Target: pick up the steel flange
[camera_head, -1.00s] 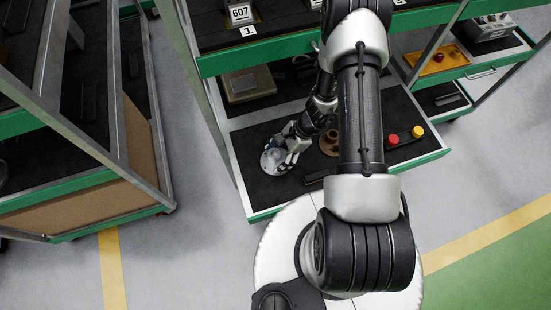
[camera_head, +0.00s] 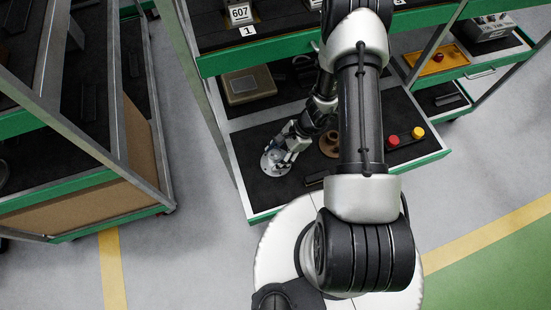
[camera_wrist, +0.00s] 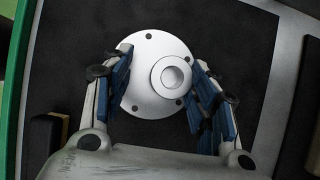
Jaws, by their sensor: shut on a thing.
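The steel flange (camera_head: 275,161) is a round silver disc with small bolt holes and a raised hub with a central hole. It is at the left front of the dark-lined lower shelf in the head view. In the wrist view the flange (camera_wrist: 155,75) sits between the blue-padded fingers of my gripper (camera_wrist: 165,92). My gripper (camera_head: 288,146) is shut on it, with a finger on each side of the hub. I cannot tell whether the flange rests on the shelf or is slightly clear of it.
A brown round part (camera_head: 329,144) lies right of the flange, partly behind my arm. Red (camera_head: 392,141) and yellow (camera_head: 417,132) knobs are farther right. A beige box (camera_head: 249,86) stands behind. A green edge (camera_head: 290,207) borders the shelf front.

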